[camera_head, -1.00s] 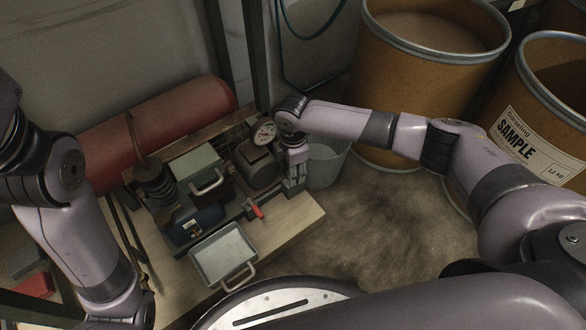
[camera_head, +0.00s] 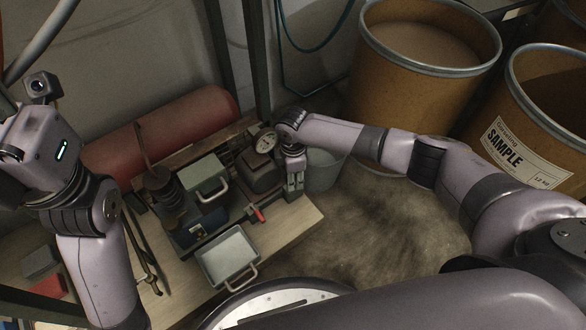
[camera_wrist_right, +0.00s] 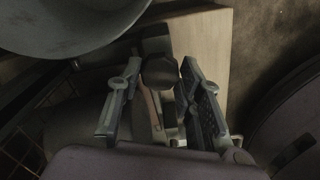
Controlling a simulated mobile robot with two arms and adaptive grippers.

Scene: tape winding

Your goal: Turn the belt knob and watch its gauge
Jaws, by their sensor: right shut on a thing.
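The round white-faced gauge (camera_head: 265,142) stands on the bench unit, just left of my right wrist; its reading is too small to make out. My right gripper (camera_head: 293,188) points down at the right side of the unit. In the right wrist view its two fingers (camera_wrist_right: 160,78) stand on either side of a dark, rounded knob (camera_wrist_right: 160,71) and are shut on it. In the head view the knob is hidden by the gripper. My left arm is raised at the left of the head view; its fingers do not show.
A grey bucket (camera_head: 324,170) stands right beside my right gripper, with brown drums (camera_head: 415,90) behind. A red cylinder (camera_head: 165,130) lies behind the bench.

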